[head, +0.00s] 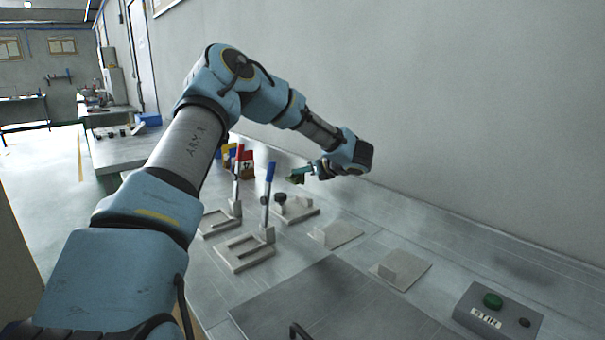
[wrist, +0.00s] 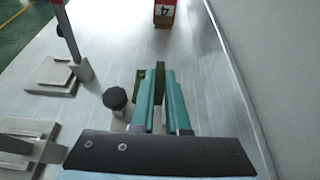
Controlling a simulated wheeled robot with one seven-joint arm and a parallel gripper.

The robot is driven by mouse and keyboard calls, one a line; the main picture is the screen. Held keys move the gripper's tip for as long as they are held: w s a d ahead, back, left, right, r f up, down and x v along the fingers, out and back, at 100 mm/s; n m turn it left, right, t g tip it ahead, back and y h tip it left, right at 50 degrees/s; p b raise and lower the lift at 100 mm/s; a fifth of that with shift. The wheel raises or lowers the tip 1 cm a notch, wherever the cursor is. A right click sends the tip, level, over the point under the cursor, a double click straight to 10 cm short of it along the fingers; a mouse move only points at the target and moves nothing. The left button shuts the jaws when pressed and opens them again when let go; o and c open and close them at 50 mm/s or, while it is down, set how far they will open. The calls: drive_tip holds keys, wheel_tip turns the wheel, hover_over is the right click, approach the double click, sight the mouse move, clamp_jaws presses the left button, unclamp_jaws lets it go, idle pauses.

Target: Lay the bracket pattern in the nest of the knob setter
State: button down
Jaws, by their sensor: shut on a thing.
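My gripper (head: 314,172) is shut on a dark green piece (head: 296,178), which looks like the bracket pattern, and holds it above the bench near the back wall. In the wrist view the teal fingers (wrist: 163,100) are close together and partly hide the olive-green piece (wrist: 160,76). A fixture with a black knob (head: 280,197), apparently the knob setter, has a pale base plate (head: 308,212) below and in front of my gripper. The black knob (wrist: 115,98) shows left of the fingers in the wrist view. I cannot make out the nest clearly.
A blue-handled lever fixture (head: 245,254) and a red-handled one (head: 214,225) stand nearby. Two pale plates with upright blocks (head: 335,235) (head: 401,269) lie to the right. A button box (head: 497,312) is at the front right.

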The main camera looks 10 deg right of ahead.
drive_tip(key=shift+f+b, duration=1.9)
drive_tip(key=shift+f, duration=0.5)
drive_tip(key=shift+b, duration=1.35)
drive_tip(key=shift+f+b, duration=1.9)
drive_tip(key=shift+b, duration=0.05)
drive_tip(key=c, duration=0.8)
unclamp_jaws()
drive_tip(key=shift+c, duration=0.2)
drive_tip(key=shift+s+d, duration=0.3)
drive_tip(key=shift+s, duration=0.1)
drive_tip(key=b+v, duration=0.2)
drive_tip(key=v, duration=0.8)
drive_tip(key=shift+a+r, duration=0.25)
